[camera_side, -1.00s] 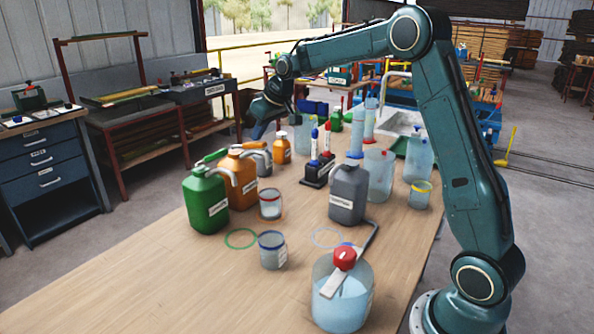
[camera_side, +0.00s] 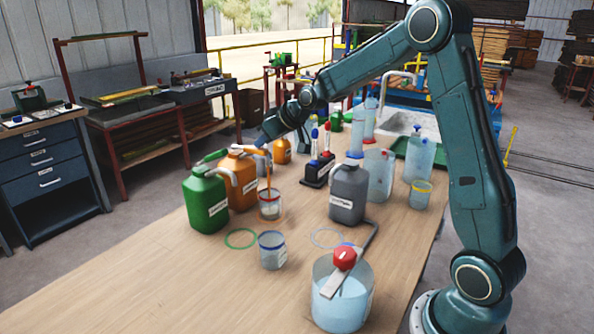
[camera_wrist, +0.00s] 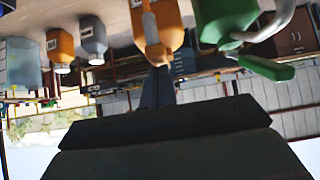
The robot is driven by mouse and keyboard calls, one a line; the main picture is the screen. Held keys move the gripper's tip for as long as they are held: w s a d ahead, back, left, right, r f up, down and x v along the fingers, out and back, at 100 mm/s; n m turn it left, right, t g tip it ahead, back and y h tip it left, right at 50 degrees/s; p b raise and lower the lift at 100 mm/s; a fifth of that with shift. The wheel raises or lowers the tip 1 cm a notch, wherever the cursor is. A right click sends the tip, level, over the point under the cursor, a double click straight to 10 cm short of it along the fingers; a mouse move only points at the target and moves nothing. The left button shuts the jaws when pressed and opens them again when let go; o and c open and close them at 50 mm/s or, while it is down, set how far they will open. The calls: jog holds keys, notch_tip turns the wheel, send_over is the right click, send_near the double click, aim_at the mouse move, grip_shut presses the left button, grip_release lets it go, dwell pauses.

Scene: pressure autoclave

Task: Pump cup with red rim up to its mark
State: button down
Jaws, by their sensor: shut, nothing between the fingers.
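The cup with the red rim (camera_side: 269,209) stands upright on an orange ring on the table, under the spout of the orange jug (camera_side: 240,192). A thin orange-brown stream runs down from the spout into the cup. The cup's mark and exact level are too small to read. My gripper (camera_side: 262,141) is shut with nothing in it, its tips down at the top of the orange jug's pump. In the wrist view, the shut fingers (camera_wrist: 157,82) point at the pump top of the orange jug (camera_wrist: 160,25) and seem to touch it.
The green jug (camera_side: 205,207) stands just left of the orange jug. A blue-rimmed cup (camera_side: 271,254), a grey jug (camera_side: 348,197) and a yellow-rimmed cup (camera_side: 420,197) stand nearby. A large clear vessel (camera_side: 340,300) is at the front. The front left table is clear.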

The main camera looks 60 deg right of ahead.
jog(key=shift+s+t, duration=0.1)
jog(key=shift+t, duration=0.2)
jog(key=shift+r, duration=0.15)
jog(key=shift+r, duration=0.6)
jog(key=shift+r, duration=0.15)
dwell(0.3)
jog(key=shift+r, duration=0.5)
notch_tip(320, 180, up, 3)
jog(key=shift+r, duration=0.1)
jog(key=r+v, duration=0.1)
jog(key=v, duration=0.8)
jog(key=shift+w+r, duration=0.15)
jog(key=shift+w, duration=0.1)
jog(key=c, duration=2.2)
grip_release()
